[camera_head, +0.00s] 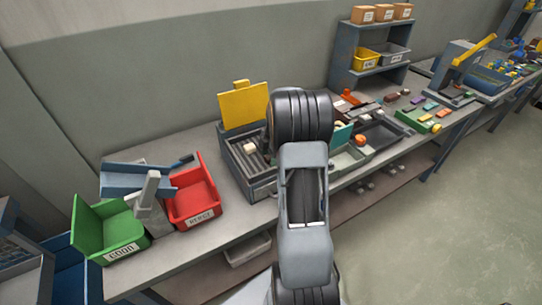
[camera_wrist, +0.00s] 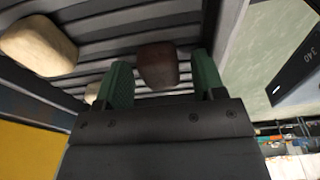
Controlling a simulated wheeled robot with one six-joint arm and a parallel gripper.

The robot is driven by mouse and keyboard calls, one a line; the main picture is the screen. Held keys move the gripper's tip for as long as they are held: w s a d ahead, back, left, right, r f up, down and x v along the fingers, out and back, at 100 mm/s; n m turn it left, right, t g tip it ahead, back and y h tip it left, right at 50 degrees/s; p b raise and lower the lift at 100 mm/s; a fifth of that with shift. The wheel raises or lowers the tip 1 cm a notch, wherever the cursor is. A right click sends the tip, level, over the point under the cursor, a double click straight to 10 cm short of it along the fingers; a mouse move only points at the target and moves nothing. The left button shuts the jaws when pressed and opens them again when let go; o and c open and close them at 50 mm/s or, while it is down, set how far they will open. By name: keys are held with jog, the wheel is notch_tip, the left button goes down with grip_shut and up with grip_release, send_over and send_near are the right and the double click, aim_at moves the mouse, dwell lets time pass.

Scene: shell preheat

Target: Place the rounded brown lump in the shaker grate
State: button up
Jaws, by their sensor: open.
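The rounded brown lump (camera_wrist: 157,66) is dark and smooth, between the two green fingers of my gripper (camera_wrist: 163,76) in the wrist view. My gripper is open, with a small gap showing on each side of the lump. The lump is over the dark slats of the shaker grate (camera_wrist: 110,22) and appears to rest on them, though its underside is hidden. In the head view my arm covers the gripper, the brown lump and part of the grate (camera_head: 239,160).
A pale lump (camera_wrist: 38,45) lies on the slats at the left, and another (camera_wrist: 92,92) shows partly beside the left finger. A yellow panel (camera_head: 244,106) stands behind the grate. A red bin (camera_head: 193,196) and green bin (camera_head: 110,232) stand to the left.

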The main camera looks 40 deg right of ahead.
notch_tip(320, 180, up, 12)
jog(key=d+f+b, duration=0.1)
jog(key=d, duration=0.1)
jog(key=s+a+r+m+t+h, duration=0.1)
jog(key=s+a+r+m, duration=0.15)
jog(key=a, duration=0.45)
jog(key=s+a+r+m, duration=0.2)
jog(key=a+r+m, duration=0.15)
jog(key=a, duration=0.35)
jog(key=s+a+f+m+t, duration=0.3)
jog(key=s+a+f+m, duration=0.1)
jog(key=s+a+m, duration=0.6)
jog(key=shift+s+a+h, duration=0.4)
jog(key=shift+s+a, duration=0.1)
jog(key=shift+s, duration=0.2)
